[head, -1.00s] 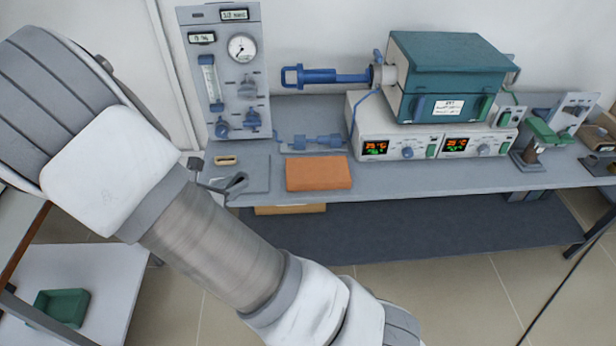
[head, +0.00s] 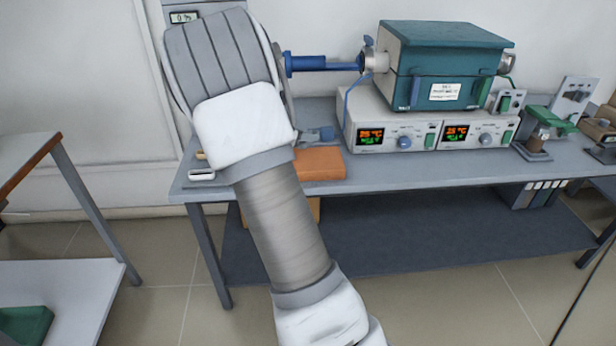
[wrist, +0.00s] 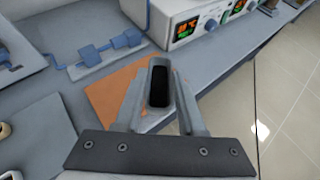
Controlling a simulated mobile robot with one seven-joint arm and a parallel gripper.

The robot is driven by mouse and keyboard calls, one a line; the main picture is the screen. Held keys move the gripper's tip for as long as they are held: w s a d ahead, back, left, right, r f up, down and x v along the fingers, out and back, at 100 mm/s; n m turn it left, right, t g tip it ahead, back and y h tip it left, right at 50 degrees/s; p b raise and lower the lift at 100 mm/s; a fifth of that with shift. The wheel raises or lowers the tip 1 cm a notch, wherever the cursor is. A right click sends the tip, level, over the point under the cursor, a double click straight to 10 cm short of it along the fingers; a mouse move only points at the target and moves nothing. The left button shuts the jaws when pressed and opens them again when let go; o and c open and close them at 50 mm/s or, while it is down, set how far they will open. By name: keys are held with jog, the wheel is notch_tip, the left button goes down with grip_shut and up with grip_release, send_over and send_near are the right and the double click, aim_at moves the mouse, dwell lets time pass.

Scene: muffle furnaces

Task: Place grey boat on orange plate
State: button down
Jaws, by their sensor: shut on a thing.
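The grey boat (wrist: 158,82), a narrow trough with a dark inside, is between the fingers of my gripper (wrist: 158,102) in the wrist view. My gripper is shut on it. The orange plate (wrist: 105,95) shows behind and to the left of the boat in the wrist view, with the boat overlapping it in the picture. I cannot tell the height between them. In the head view the orange plate (head: 322,163) lies on the bench, partly behind my arm. My gripper and the held boat are hidden by my arm there.
A pale boat (head: 202,175) and a beige one (head: 201,155) lie at the bench's left end. Blue fittings (wrist: 105,50) lie behind the plate. White controllers (head: 405,130) under a teal furnace (head: 445,65) stand to its right. Bare bench (head: 400,172) runs along the front.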

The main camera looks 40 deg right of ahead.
jog(key=s+d+m+b, duration=0.1)
jog(key=s+d+b, duration=0.25)
jog(key=d, duration=0.75)
jog(key=g+b, duration=0.1)
jog(key=b, duration=0.2)
send_near(316, 154)
jog(key=d+r, duration=0.1)
jog(key=w+d+r, duration=0.1)
jog(key=d, duration=0.1)
jog(key=shift+d, duration=0.3)
jog(key=shift+f+b, duration=0.95)
jog(key=shift+f, duration=1)
jog(key=shift+f, duration=0.2)
jog(key=c, duration=0.5)
grip_release()
